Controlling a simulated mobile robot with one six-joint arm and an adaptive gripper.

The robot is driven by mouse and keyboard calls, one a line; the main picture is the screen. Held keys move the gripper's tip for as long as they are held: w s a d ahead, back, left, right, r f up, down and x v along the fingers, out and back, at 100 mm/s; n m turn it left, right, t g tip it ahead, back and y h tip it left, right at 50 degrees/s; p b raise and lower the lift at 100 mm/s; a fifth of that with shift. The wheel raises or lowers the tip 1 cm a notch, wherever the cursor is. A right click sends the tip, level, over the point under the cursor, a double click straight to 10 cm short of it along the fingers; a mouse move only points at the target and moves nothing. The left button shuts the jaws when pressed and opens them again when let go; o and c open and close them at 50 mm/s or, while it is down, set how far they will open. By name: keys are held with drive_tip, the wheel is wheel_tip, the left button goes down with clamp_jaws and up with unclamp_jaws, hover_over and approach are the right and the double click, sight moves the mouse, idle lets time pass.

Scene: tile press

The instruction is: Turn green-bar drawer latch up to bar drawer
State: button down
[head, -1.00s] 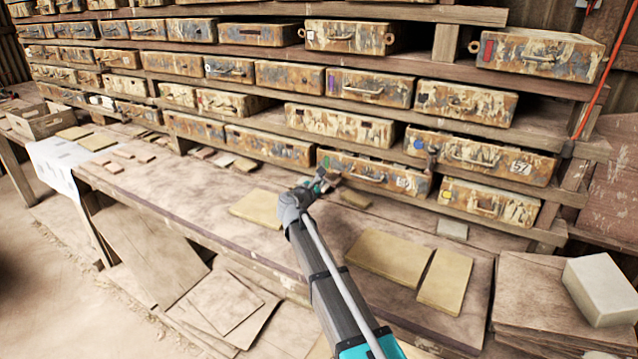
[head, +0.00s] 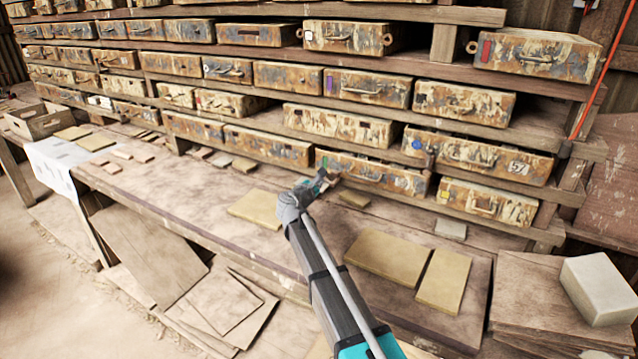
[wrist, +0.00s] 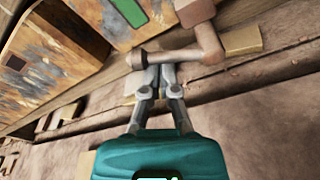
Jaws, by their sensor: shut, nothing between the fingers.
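The green-bar drawer (head: 371,172) is a worn, paint-stained drawer in the lowest row, with a green mark near its left end. Its green bar (wrist: 129,10) shows at the top of the wrist view. A brown, bent latch (wrist: 211,46) is at the drawer's lower edge; one arm runs left across the wrist view to a rounded end. My gripper (wrist: 160,70) is shut and empty, its fingertips at the latch's left-running arm, apparently touching it. In the head view my gripper (head: 326,177) is just in front of the drawer's lower left; the latch is hard to make out there.
Drawers fill the shelves above and beside. Below them the wooden bench (head: 180,195) has bare room at left. Tan tiles (head: 388,258) lie right of my arm, and another tile (head: 256,207) lies left of it. A pale block (head: 598,288) sits at far right.

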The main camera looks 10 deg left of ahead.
drive_tip(key=shift+r+m, duration=0.2)
drive_tip(key=shift+m, duration=0.1)
drive_tip(key=r+m, duration=0.1)
drive_tip(key=m, duration=0.2)
drive_tip(key=d+r+m+t+p, duration=0.1)
drive_tip(key=m, duration=0.2)
drive_tip(key=d+r+m+y, duration=0.1)
drive_tip(key=m, duration=0.2)
drive_tip(key=shift+s, duration=0.35)
drive_tip(key=shift+d+m, duration=0.1)
drive_tip(key=shift+m, duration=0.2)
idle(0.5)
drive_tip(key=a, duration=0.1)
drive_tip(key=w+a, duration=0.2)
drive_tip(key=shift+w+a+f, duration=0.1)
drive_tip(key=shift+a+f, duration=0.25)
drive_tip(key=shift+f, duration=0.05)
approach(318, 168)
drive_tip(key=s, duration=0.2)
drive_tip(key=shift+s+a, duration=0.15)
drive_tip(key=shift+s, duration=0.25)
